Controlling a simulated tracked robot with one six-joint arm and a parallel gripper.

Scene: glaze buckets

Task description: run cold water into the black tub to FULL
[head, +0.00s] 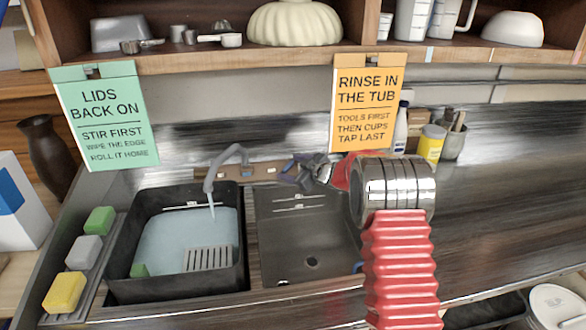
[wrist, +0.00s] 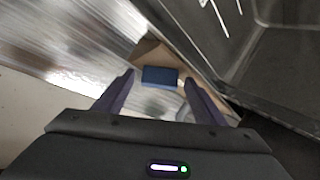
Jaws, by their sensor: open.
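The black tub (head: 122,240) stands at the left below the curved grey spout (head: 224,157). A thin stream falls from the spout into pale water (head: 178,238) in the tub. The water surface lies below a white mark (head: 181,206) on the tub's back wall. My gripper (head: 288,172) is open at the right end of the wooden tap panel (head: 232,174) behind the basins. In the wrist view my gripper (wrist: 158,84) has a dark blue block (wrist: 160,77) between its fingertips, not visibly gripped. Whether the block is a tap handle is unclear.
An empty dark basin (head: 300,245) adjoins the tub on the right. Green, grey and yellow sponges (head: 64,292) line the left ledge. An orange sign (head: 367,100) hangs behind my arm. A yellow jar (head: 431,143) and bottles stand at the back right.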

